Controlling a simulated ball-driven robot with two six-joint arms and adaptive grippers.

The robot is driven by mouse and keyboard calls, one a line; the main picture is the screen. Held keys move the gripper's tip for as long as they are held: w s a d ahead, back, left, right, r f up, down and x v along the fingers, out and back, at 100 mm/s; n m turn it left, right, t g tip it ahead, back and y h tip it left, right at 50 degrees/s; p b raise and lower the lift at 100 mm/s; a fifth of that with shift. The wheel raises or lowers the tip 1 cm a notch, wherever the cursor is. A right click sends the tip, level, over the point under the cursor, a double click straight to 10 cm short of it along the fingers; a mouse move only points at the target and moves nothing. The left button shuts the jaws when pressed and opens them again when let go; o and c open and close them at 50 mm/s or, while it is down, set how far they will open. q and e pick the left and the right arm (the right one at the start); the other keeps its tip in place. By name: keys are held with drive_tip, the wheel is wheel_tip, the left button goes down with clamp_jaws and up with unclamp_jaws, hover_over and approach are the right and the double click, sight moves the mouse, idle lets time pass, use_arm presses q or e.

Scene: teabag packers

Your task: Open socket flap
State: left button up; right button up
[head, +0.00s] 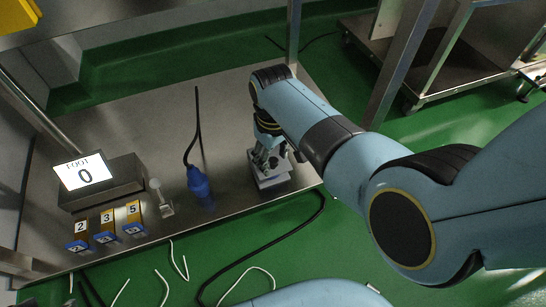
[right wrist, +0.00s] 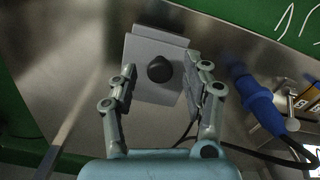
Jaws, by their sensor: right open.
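The socket is a light grey box (head: 272,182) near the table's front edge in the head view, partly covered by my right gripper (head: 268,158). In the right wrist view the grey box (right wrist: 146,88) shows a round black part (right wrist: 160,69) on its face. My right gripper (right wrist: 160,85) is open, with one finger on each side of the box. The right finger is close to the box's right side; I cannot tell whether it touches. A separate flap edge is hard to make out. My left gripper is not in view.
A blue plug (head: 200,187) with a black cable lies left of the socket. Cables lie on the green floor. A steel cart (head: 440,75) stands at the back right.

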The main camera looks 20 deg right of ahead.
clamp_jaws()
idle(0.3)
drive_tip(key=shift+d, duration=0.1)
